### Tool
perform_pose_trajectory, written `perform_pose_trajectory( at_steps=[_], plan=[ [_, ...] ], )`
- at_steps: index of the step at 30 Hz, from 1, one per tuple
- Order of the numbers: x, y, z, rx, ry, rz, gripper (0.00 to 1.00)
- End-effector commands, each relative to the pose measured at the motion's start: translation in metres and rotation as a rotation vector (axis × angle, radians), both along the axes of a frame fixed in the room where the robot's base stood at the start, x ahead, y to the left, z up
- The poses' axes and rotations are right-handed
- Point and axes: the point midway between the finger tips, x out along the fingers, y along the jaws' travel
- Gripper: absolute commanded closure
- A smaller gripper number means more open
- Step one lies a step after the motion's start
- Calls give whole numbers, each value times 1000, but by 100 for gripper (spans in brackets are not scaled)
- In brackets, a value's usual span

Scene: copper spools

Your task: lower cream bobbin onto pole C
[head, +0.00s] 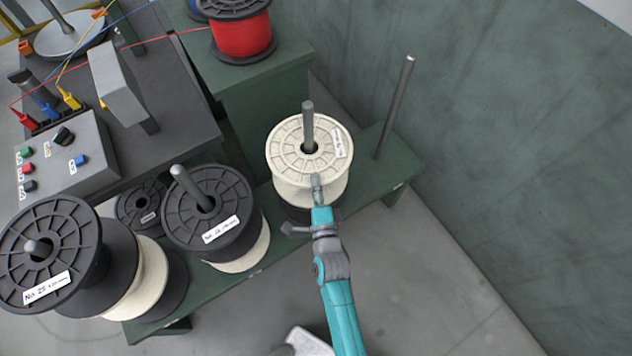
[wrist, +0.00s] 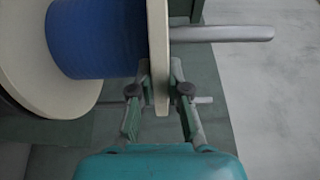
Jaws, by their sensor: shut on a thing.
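The cream bobbin (head: 284,152) is around an upright pole (head: 308,118), whose top sticks out through its centre hole. No letter shows on this pole. In the wrist view the bobbin has cream flanges (wrist: 158,25) and a blue winding (wrist: 95,38); the pole (wrist: 225,33) runs out past the upper flange. My gripper (head: 317,182) is at the bobbin's near rim. Its fingers lie on both sides of the upper flange, shut on it. Something black (head: 298,212) shows just below the bobbin; the gap between them is hard to judge.
A bare pole (head: 395,105) stands to the right on the green bench (head: 372,178). Black-topped spools (head: 228,190) (head: 62,235) fill poles to the left. A red spool (head: 243,38) stands behind on a green cabinet. A control box (head: 60,160) is at left. Floor at right is clear.

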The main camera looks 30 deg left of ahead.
Motion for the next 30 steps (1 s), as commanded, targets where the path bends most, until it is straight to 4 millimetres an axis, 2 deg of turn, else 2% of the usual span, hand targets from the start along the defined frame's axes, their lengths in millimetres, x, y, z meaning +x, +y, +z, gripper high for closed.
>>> perform_pose_trajectory(
  at_steps=[5,26,27,30],
  plan=[
    [1,1,4,5,-6,-1,100],
    [0,0,-4,5,-6,-1,100],
    [0,0,-4,5,-6,-1,82],
    [0,0,-5,5,-5,-1,57]
  ],
)
